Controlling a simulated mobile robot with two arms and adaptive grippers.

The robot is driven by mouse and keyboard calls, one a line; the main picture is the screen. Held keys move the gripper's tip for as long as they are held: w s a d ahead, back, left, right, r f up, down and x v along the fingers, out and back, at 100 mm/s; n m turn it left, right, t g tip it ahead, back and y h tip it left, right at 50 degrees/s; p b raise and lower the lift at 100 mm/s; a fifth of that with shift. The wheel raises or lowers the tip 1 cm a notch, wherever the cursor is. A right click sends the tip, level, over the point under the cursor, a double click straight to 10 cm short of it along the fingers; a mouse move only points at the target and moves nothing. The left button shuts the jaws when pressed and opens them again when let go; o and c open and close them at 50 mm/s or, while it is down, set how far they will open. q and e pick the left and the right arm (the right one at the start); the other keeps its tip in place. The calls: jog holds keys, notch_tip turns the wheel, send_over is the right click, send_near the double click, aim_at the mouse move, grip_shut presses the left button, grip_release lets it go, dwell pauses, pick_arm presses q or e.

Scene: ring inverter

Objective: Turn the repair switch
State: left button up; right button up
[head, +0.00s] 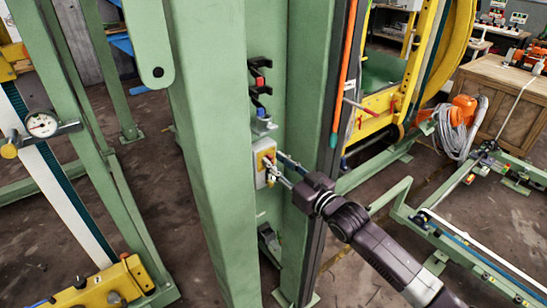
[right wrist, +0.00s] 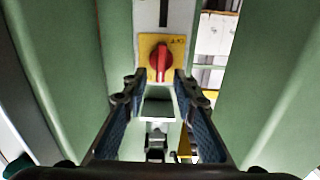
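The repair switch (right wrist: 161,60) is a red rotary knob on a yellow square plate. In the right wrist view it is just beyond and between my right fingertips, with its handle close to upright. In the head view its light box (head: 259,165) is on the green column, and my fingers hide most of the knob. My right gripper (head: 276,172) reaches in from the lower right. In the right wrist view this gripper (right wrist: 157,84) is open, with a gap between its blue-padded fingers. I cannot tell whether a finger touches the knob. My left gripper is out of view.
Green column walls (head: 215,150) stand close on both sides of the switch. Black-bodied devices with red and blue parts (head: 260,85) are mounted above it. A dark vertical rail and an orange strip (head: 345,60) run to its right. Green frames and cables (head: 460,125) stand farther right.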

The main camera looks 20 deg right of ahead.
jog(key=shift+w+a, duration=0.25)
jog(key=shift+w, duration=0.4)
grip_shut()
